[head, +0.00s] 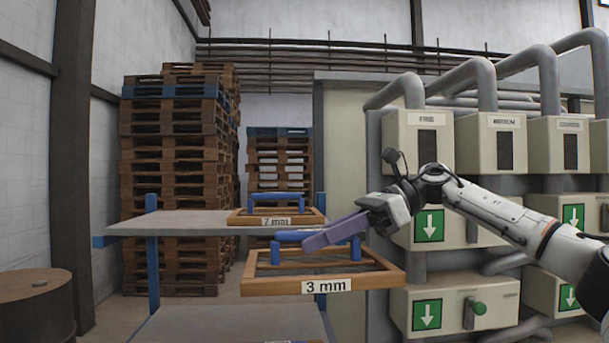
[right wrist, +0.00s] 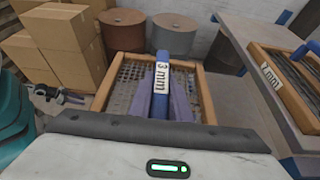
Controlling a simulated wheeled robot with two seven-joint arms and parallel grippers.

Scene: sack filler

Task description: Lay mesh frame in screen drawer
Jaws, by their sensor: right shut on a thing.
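The mesh frame labelled 3 mm (head: 262,286) is a wooden rectangle with a blue handle, held in the air in front of the rack. In the right wrist view its mesh (right wrist: 122,88) and blue handle (right wrist: 161,102) show below the gripper. My right gripper (head: 322,237) is shut on the handle; its purple fingers also show in the right wrist view (right wrist: 163,105). A small dark and white part that looks like my left gripper (right wrist: 50,97) shows at the left there, too small to read. I cannot tell which part is the screen drawer.
Another frame labelled 7 mm (head: 313,213) lies on the grey shelf (head: 180,223). Pallets (head: 170,170) stand behind. Cardboard boxes (right wrist: 75,40) show in the wrist view.

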